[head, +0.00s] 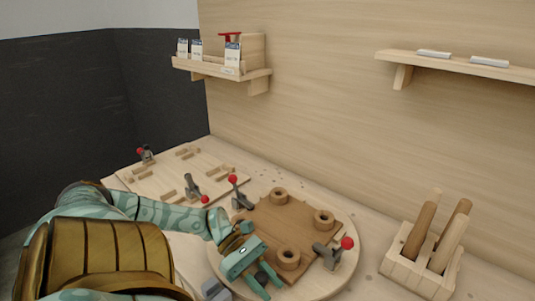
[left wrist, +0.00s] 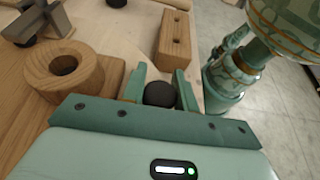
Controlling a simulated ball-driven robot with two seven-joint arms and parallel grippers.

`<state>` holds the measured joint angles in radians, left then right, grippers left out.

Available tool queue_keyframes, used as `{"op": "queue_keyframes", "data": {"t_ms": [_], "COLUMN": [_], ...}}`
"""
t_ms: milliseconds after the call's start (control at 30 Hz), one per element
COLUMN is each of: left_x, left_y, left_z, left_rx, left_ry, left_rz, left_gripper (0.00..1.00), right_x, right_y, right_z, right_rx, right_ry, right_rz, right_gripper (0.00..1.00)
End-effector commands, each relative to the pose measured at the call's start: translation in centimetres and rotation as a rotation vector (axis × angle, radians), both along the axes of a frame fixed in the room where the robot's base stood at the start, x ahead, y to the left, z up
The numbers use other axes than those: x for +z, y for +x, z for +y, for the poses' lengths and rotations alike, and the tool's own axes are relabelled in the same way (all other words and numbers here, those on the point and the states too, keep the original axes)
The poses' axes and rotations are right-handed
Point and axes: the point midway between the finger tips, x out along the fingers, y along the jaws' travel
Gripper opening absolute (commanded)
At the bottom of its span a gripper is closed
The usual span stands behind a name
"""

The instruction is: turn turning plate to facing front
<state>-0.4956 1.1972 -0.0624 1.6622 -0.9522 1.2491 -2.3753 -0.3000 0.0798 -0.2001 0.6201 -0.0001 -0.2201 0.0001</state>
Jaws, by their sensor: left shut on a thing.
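The turning plate (head: 343,282) is a pale round disc on the bench. A brown board (head: 285,228) with several round wooden rings lies on it. Red-knobbed toggle clamps stand at its left (head: 241,197) and right (head: 334,254). My left gripper (head: 264,283) is at the plate's front-left edge, shut on a dark round knob. The knob (left wrist: 160,94) shows between the two fingers in the left wrist view. A wooden ring (left wrist: 62,74) is just left of the fingers there. My right gripper is not in view.
A pale board (head: 165,183) with small blocks and clamps lies at the left. A wooden holder (head: 415,270) with thick dowels stands at the right. Shelves hang on the back wall at left (head: 228,76) and right (head: 455,66). A two-holed block (left wrist: 175,40) is beyond my left fingers.

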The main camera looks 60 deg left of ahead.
Motion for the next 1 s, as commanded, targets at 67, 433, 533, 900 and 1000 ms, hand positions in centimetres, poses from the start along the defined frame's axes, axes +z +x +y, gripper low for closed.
{"op": "queue_keyframes", "data": {"t_ms": [67,433,533,900,1000], "left_x": [0.0,0.0,0.1,3.3,4.2], "left_y": [0.1,0.0,0.0,-1.8,-2.3], "left_z": [0.0,0.0,0.2,7.3,9.7], "left_rx": [0.001,0.001,0.001,0.004,0.005], "left_ry": [0.001,0.001,0.002,0.004,0.003], "left_rz": [0.0,0.0,0.001,0.004,0.003], "left_gripper": [0.0,0.51,0.51,0.51,0.51], "right_x": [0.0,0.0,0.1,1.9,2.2], "right_y": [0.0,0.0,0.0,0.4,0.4], "right_z": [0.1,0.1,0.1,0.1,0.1], "right_rx": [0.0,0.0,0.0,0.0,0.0], "right_ry": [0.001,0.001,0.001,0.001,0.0], "right_rz": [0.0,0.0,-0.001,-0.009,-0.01], "right_gripper": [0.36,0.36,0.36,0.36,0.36]}}
